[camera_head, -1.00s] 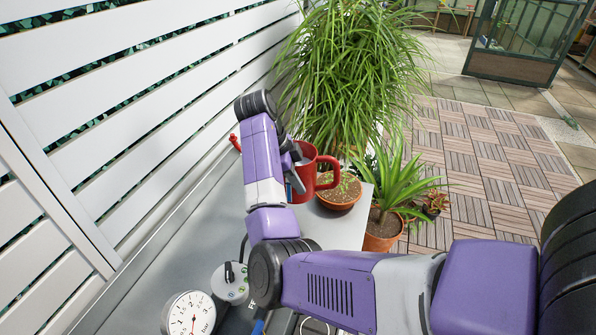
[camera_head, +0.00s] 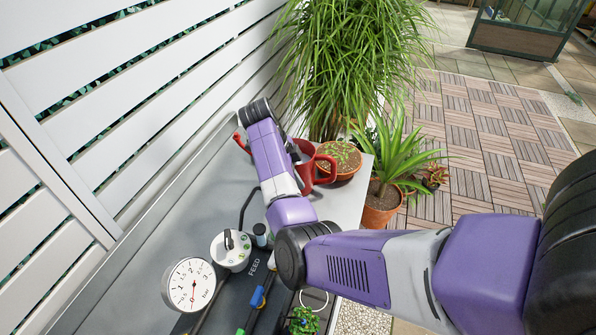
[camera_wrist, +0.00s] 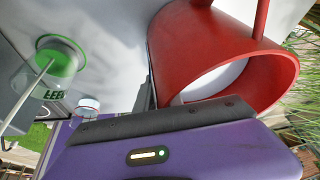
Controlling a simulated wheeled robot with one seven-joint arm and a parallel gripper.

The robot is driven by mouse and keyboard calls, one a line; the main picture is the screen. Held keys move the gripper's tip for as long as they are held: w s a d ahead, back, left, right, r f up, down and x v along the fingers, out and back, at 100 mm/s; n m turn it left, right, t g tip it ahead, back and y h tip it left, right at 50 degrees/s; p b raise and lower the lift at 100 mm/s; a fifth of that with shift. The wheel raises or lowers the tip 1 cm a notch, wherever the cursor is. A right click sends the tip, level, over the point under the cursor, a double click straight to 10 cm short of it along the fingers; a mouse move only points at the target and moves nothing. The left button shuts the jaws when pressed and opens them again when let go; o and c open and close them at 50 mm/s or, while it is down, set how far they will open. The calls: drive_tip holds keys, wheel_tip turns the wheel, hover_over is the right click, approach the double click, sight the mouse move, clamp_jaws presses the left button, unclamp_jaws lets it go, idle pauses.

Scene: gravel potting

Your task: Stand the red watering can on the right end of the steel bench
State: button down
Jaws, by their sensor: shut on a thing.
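The red watering can (camera_head: 326,172) is at the far end of the steel bench (camera_head: 150,265) in the head view, partly hidden behind my arm. Its red spout tip (camera_head: 240,143) shows left of the arm and its handle shows on the right. In the wrist view the can's red body (camera_wrist: 205,55) fills the upper right, with its open rim facing the lower right. My gripper (camera_wrist: 152,98) is shut on the can; the exact grip is mostly hidden. I cannot tell whether the can's base touches the bench.
A terracotta pot with small seedlings (camera_head: 340,160) stands close to the can's right. A spiky potted plant (camera_head: 382,205) and a tall grassy plant (camera_head: 335,65) are beyond the bench edge. A pressure gauge (camera_head: 190,285) and white feed unit (camera_head: 232,250) occupy the near bench. A slatted fence (camera_head: 120,110) runs along the left.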

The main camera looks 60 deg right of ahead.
drive_tip(key=c, duration=1.8)
unclamp_jaws()
drive_tip(key=shift+f, duration=0.1)
drive_tip(key=shift+c, duration=0.2)
drive_tip(key=o, duration=0.4)
drive_tip(key=shift+c, duration=0.2)
drive_tip(key=v, duration=1.2)
drive_tip(key=shift+f, duration=0.1)
